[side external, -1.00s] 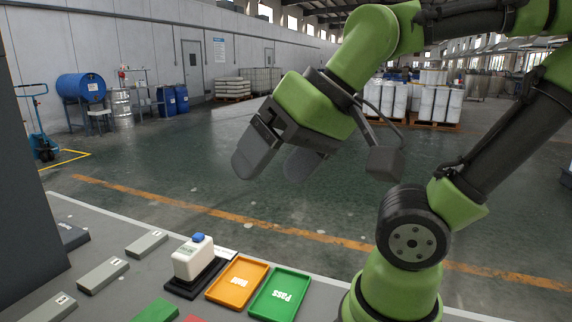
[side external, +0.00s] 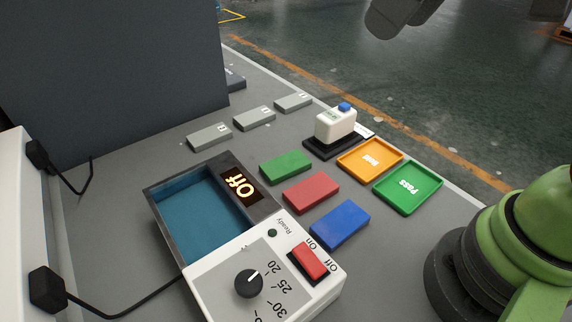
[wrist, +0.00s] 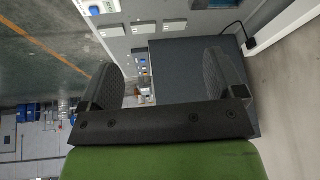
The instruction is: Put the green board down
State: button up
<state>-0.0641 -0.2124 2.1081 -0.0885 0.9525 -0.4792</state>
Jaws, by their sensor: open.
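The green board (side external: 286,166) lies flat on the grey table in the side view, behind a red board (side external: 311,193) and a blue board (side external: 339,225). Nothing touches it. Only a dark finger of my gripper (side external: 392,18) shows at the top edge there, well above and apart from the boards. In the wrist view my gripper (wrist: 166,78) is open, with two dark fingers wide apart and nothing between them. I cannot make out the green board in the wrist view.
An orange tray (side external: 370,159) and a green "Pass" tray (side external: 408,187) sit at the right. A bath device (side external: 262,275) reading "Off", grey blocks (side external: 254,118) and a dark panel (side external: 110,75) occupy the left side.

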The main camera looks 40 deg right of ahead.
jog(key=w+a+f+n+g, duration=0.2)
jog(key=w+f+n, duration=0.4)
jog(key=w, duration=0.3)
jog(key=n+g+h, duration=0.2)
jog(key=n+g, duration=0.1)
jog(key=n, duration=0.5)
send_over(285, 163)
notch_tip(285, 163, down, 15)
jog(key=shift+n, duration=0.3)
jog(key=f, duration=0.4)
jog(key=shift+s+a+f, duration=0.1)
jog(key=shift+a+f, duration=0.1)
jog(key=shift+a, duration=0.1)
jog(key=shift+d+f, duration=0.15)
jog(key=shift+f, duration=1.4)
jog(key=shift+d+f, duration=0.15)
jog(key=shift+f, duration=1.4)
jog(key=c, duration=1.1)
